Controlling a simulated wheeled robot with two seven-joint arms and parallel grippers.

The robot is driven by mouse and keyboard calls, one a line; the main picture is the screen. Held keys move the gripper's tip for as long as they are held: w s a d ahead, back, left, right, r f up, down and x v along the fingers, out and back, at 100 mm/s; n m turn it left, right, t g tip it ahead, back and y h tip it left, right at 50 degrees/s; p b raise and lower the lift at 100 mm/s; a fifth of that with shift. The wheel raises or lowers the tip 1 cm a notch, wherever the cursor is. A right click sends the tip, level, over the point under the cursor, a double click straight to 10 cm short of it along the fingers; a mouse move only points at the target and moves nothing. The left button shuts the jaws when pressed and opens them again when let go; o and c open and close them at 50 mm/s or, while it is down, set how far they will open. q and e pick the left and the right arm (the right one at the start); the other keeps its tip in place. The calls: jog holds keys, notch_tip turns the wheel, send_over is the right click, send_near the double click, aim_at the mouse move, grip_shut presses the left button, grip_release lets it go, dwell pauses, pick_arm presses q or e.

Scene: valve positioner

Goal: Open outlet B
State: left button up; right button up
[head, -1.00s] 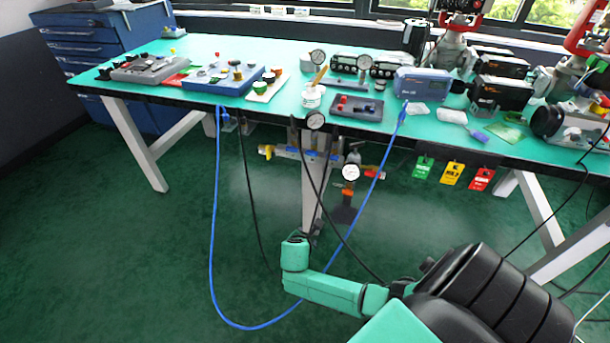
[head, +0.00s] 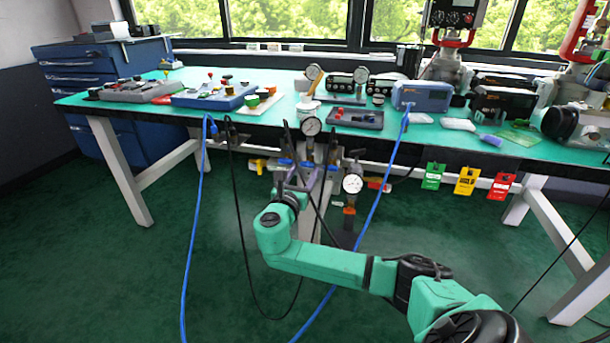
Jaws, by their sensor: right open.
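An air manifold with small valves hangs under the front edge of the bench. It shows a yellow handle (head: 259,165) at the left, blue handles near the middle and a red handle (head: 376,185) at the right. Two round gauges are there, one at the bench edge (head: 311,126) and one lower (head: 352,184). Which valve is outlet B I cannot read. My right gripper (head: 296,178) is open in front of the manifold's middle, close to the blue handles and hiding part of them. Contact cannot be told. My left gripper is not in view.
The green bench (head: 240,118) carries instruments and a blue positioner (head: 421,96). A blue hose (head: 196,220) and black cables hang around my right arm. Green, yellow and red tags (head: 466,180) hang at the right. The floor at left is clear.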

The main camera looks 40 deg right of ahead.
aim_at(308, 165)
jog(key=shift+x, duration=1.15)
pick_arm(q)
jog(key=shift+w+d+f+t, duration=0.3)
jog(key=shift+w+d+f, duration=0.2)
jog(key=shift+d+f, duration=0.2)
pick_arm(e)
grip_shut()
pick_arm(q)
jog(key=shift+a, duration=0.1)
